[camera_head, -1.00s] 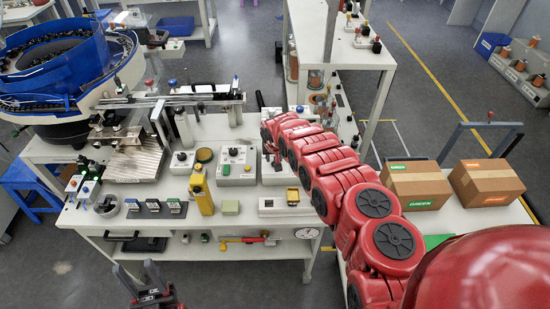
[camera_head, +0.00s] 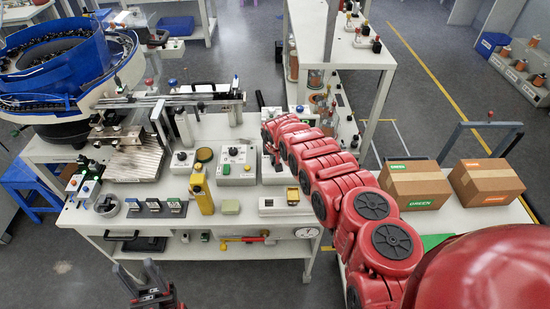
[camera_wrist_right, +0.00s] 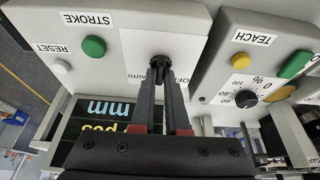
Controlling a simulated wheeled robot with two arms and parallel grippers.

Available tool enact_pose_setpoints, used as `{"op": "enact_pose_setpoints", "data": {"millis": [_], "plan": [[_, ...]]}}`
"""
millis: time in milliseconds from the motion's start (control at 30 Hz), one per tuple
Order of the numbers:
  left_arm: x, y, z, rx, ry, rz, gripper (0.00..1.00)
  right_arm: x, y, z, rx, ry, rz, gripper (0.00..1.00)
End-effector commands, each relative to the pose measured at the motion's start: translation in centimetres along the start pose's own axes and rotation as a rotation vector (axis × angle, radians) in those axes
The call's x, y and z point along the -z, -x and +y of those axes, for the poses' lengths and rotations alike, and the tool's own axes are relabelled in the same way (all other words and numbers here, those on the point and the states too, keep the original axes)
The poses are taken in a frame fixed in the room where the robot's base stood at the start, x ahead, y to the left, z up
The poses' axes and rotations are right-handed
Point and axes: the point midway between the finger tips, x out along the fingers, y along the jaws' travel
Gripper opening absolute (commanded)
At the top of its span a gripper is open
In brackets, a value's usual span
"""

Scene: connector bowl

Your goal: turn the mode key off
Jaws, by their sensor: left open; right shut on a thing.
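In the right wrist view, my right gripper (camera_wrist_right: 160,68) is shut on the mode key at the panel marked OFF and AUTO (camera_wrist_right: 188,78). The fingertips hide most of the key, so I cannot tell its exact angle. In the head view the right gripper (camera_head: 274,158) is at a grey control box (camera_head: 277,178) on the bench, partly hidden by my red arm. My left gripper (camera_head: 150,292) is open and empty in front of the bench, low in the head view.
In the wrist view, a green STROKE button (camera_wrist_right: 94,46), a RESET button (camera_wrist_right: 62,66) and a TEACH box with a dial (camera_wrist_right: 246,97) flank the key. A yellow device (camera_head: 202,190) stands on the bench. Two cardboard boxes (camera_head: 413,184) are at the right.

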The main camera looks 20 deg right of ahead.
Motion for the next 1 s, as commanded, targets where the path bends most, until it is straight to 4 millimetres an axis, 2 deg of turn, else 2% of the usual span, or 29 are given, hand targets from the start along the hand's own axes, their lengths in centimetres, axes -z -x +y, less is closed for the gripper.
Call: {"op": "enact_pose_setpoints", "data": {"millis": [367,667,867,1000], "plan": [[-0.1,0.6,0.0,0.000,0.000,0.000,0.50,-0.1,-0.1,0.2,0.029,0.075,-0.003,0.00],[-0.3,1.6,0.1,0.000,0.000,0.000,0.50,0.0,-0.2,0.4,0.118,0.281,-0.001,0.00],[-0.5,3.0,0.1,0.000,0.000,0.000,0.50,-0.1,-0.5,0.4,0.185,0.439,0.001,0.00],[-0.8,4.7,0.2,0.000,0.000,0.000,0.50,-0.1,-0.7,0.3,0.227,0.538,0.004,0.00]]}}
